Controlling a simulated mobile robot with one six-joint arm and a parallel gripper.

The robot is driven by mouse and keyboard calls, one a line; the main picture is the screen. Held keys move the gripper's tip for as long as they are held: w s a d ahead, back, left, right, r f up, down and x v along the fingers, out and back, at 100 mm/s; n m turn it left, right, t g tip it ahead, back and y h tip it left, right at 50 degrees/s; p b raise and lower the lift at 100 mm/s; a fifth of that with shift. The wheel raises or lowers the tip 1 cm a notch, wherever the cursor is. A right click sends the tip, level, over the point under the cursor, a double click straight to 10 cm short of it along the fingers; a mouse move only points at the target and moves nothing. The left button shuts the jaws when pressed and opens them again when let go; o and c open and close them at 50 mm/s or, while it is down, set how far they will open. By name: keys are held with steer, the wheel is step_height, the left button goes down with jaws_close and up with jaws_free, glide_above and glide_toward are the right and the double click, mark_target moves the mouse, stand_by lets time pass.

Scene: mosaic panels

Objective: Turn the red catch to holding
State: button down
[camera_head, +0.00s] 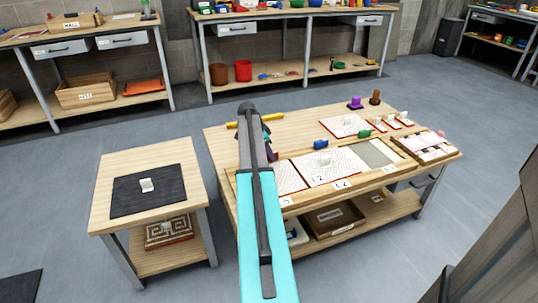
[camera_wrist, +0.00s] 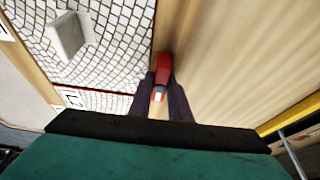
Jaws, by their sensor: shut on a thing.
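The red catch (camera_wrist: 163,66) sits at the edge of a panel with a mosaic pattern, where the panel meets bare wood, in the wrist view. It has a pale grey and white end toward me. My gripper (camera_wrist: 160,84) has its two dark fingers closed on either side of the catch. In the head view my arm hides the catch, and only part of my dark gripper (camera_head: 271,154) shows beside the arm, over the left part of the workbench. Which way the catch is turned relative to its holding position I cannot tell.
A blue catch (camera_head: 320,144) and a green catch (camera_head: 364,134) sit along the panels' back edge. White knobs stand up from the panels, one close by in the wrist view (camera_wrist: 68,38). A yellow bar (camera_head: 243,124) lies behind. A small table (camera_head: 101,205) stands left.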

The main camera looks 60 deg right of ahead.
steer(key=shift+n, duration=0.3)
steer(key=n+p, duration=0.1)
steer(key=n, duration=0.1)
steer(key=n+t+p, duration=0.1)
steer(key=shift+s+d+r+n+h, duration=0.1)
steer(key=shift+s+r+n+h, duration=0.05)
steer(key=shift+n+h, duration=0.25)
steer(key=n+t+p, duration=0.2)
steer(key=n, duration=0.2)
steer(key=shift+d, duration=0.1)
steer(key=n+t+p, duration=0.1)
steer(key=n, duration=0.2)
steer(key=n+t+p, duration=0.1)
steer(key=n, duration=0.1)
steer(key=shift+n+y+p, duration=0.3)
steer(key=shift+n, duration=0.1)
steer(key=shift+w+n+t+y+p, duration=0.2)
steer(key=shift+n+t+y+p, duration=0.25)
steer(key=shift+n, duration=1.35)
steer(key=shift+w+t, duration=0.1)
steer(key=shift+t, duration=0.15)
steer(key=c, duration=1.6)
jaws_free()
steer(key=shift+c, duration=0.2)
